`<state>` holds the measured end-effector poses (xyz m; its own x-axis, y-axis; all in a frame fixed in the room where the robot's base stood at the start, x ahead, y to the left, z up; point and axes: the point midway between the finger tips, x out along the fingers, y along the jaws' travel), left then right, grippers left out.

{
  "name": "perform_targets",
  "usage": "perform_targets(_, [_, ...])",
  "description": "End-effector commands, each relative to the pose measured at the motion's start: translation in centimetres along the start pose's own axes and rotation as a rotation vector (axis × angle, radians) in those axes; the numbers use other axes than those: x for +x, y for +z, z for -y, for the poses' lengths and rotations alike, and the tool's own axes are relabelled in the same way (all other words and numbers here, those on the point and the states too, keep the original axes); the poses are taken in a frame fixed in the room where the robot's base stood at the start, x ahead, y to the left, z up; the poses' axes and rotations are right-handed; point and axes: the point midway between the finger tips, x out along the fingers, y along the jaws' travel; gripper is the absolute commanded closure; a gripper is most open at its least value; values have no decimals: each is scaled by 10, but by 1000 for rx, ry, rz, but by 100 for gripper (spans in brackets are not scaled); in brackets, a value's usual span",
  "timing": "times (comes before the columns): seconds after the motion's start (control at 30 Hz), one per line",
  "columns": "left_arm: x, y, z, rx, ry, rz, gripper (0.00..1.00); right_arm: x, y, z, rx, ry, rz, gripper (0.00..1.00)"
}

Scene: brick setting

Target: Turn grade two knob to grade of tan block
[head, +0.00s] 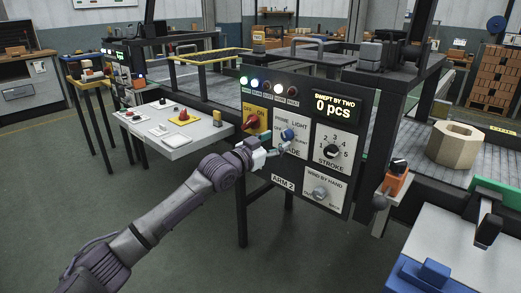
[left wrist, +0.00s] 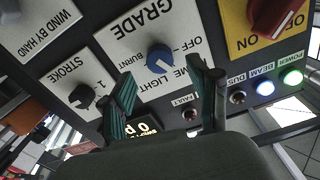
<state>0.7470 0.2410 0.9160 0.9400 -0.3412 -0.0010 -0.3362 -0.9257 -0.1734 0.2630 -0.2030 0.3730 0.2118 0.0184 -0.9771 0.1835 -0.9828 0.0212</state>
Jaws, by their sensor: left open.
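The grade knob (head: 288,134) is blue and sits on the white GRADE plate (head: 300,146) of the ARM 2 panel. It also shows in the left wrist view (left wrist: 158,58), upside down, with a white pointer mark. The plate's words are partly hidden; OFF, LIGHT and BURNT can be read. My left gripper (head: 278,146) is open in front of the plate. In the wrist view its two fingers (left wrist: 163,78) are spread below the knob on either side; contact cannot be told. The tan block (head: 456,145), a hexagonal ring, lies on the conveyor at right.
The panel also has a red switch on yellow (head: 256,121), a black stroke knob (head: 332,151), a grey wind-by-hand knob (head: 320,193) and a display (head: 335,106) reading 0 pcs. An orange device (head: 396,178) stands right of the panel. Open floor lies in front.

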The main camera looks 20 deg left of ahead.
Motion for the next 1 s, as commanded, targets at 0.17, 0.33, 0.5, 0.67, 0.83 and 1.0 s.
perform_targets(0.17, [-41, 2, 0, 2, 0, 4, 39, 0, 1, 0, 0, 1, 1, 39])
perform_targets(0.33, [-67, 1, 0, 2, 0, 2, 39, 0, 1, 0, 0, 1, 2, 39])
perform_targets(0.5, [-78, 0, 0, 1, -1, 2, 39, 0, 1, 0, 0, 1, 2, 39])
perform_targets(0.67, [-79, 0, 0, 0, 0, 0, 39, 0, 1, 0, 0, 1, 2, 39])
perform_targets(0.83, [-79, 0, 0, 0, 0, 1, 39, 0, 1, 0, 0, 1, 2, 39])
perform_targets(1.0, [-79, 1, 0, 0, 0, 3, 39, 0, 1, 0, 0, 1, 2, 39])
